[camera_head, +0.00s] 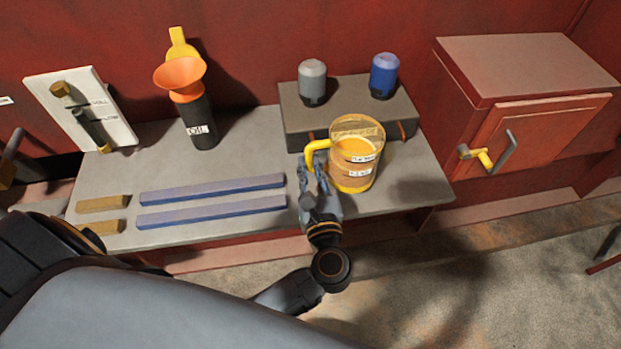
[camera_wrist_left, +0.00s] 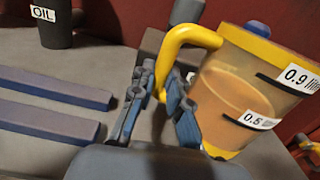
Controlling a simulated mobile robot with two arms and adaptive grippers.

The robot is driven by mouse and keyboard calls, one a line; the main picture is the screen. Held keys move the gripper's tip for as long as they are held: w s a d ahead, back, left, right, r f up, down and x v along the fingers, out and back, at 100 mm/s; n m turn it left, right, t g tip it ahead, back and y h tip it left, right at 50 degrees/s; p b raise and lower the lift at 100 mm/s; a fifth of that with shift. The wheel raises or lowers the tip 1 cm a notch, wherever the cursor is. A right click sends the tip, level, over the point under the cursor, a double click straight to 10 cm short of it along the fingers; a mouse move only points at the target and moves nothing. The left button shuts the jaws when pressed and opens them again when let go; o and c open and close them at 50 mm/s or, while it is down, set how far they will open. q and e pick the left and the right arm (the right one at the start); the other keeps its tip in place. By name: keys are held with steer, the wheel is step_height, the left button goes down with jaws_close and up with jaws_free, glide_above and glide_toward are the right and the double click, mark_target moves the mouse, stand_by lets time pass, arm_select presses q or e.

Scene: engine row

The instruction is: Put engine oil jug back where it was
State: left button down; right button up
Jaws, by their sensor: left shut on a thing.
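The engine oil jug (camera_head: 357,176) is clear with a yellow rim, base and handle, holding amber liquid. It is at the front right of the grey bench, in front of a grey raised block. My left gripper (camera_head: 312,172) is shut on its yellow handle, at the jug's left side. In the left wrist view the fingers (camera_wrist_left: 160,82) close around the lower handle, and the jug (camera_wrist_left: 238,98) shows measure labels "0.9" and "0.5". I cannot tell whether its base touches the bench. My right gripper is not in view.
The grey block (camera_head: 292,118) bears a grey-capped bottle (camera_head: 312,82) and a blue-capped one (camera_head: 384,75). A black OIL container with an orange funnel (camera_head: 181,75) stands left. Two blue bars (camera_head: 212,190) and two tan blocks (camera_head: 103,204) lie on the bench. A red cabinet (camera_head: 530,110) stands right.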

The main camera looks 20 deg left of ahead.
arm_select(q)
steer(key=f+b, duration=0.1)
steer(key=f, duration=0.1)
steer(key=f+b, duration=0.1)
steer(key=shift+w+a+f+b, duration=0.1)
steer(key=shift+w+f+b, duration=0.2)
steer(key=shift+w+f, duration=0.1)
steer(key=shift+r, duration=0.1)
steer(key=shift+s, duration=0.1)
steer(key=c, duration=1.3)
jaws_free()
